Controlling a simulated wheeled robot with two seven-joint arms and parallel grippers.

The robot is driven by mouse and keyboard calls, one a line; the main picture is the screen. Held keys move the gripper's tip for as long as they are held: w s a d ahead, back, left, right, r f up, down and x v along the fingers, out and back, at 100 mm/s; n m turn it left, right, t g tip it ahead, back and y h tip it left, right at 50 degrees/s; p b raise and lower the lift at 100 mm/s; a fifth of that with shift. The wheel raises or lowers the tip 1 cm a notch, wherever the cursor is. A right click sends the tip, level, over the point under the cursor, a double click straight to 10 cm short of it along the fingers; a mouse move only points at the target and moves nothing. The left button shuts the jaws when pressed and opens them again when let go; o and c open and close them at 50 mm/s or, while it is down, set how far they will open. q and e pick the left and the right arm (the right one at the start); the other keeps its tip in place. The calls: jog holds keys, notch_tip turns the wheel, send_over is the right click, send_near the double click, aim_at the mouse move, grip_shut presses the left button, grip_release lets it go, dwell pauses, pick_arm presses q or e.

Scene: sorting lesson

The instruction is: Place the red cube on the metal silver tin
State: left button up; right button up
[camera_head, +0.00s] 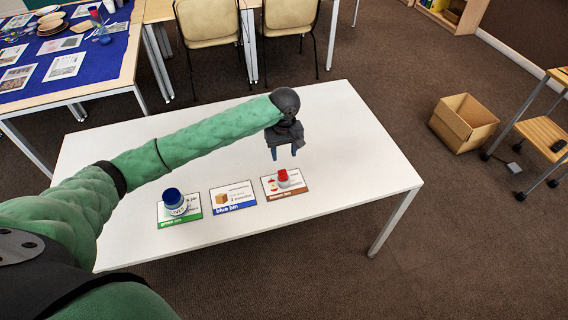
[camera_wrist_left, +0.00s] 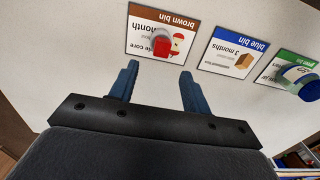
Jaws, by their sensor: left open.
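The red cube (camera_head: 283,173) sits on top of a small pale, silvery tin (camera_head: 283,182), which stands on the brown bin card (camera_head: 298,192). In the left wrist view, the red cube (camera_wrist_left: 162,46) covers much of the tin, so their exact contact cannot be told. My left gripper (camera_head: 284,153) is open and empty, with its blue fingers pointing down above the table behind the cube in the head view. In the left wrist view my left gripper (camera_wrist_left: 158,72) has its fingers apart, with the cube beyond the tips. My right gripper is not in view.
A blue-lidded jar (camera_head: 174,202) stands on the green bin card (camera_head: 193,211), left of the blue bin card (camera_head: 233,197). The white table (camera_head: 340,130) is otherwise clear. A cardboard box (camera_head: 463,122) is on the floor at right; two chairs stand behind the table.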

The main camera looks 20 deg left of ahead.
pick_arm(q)
jog(key=shift+r, duration=1)
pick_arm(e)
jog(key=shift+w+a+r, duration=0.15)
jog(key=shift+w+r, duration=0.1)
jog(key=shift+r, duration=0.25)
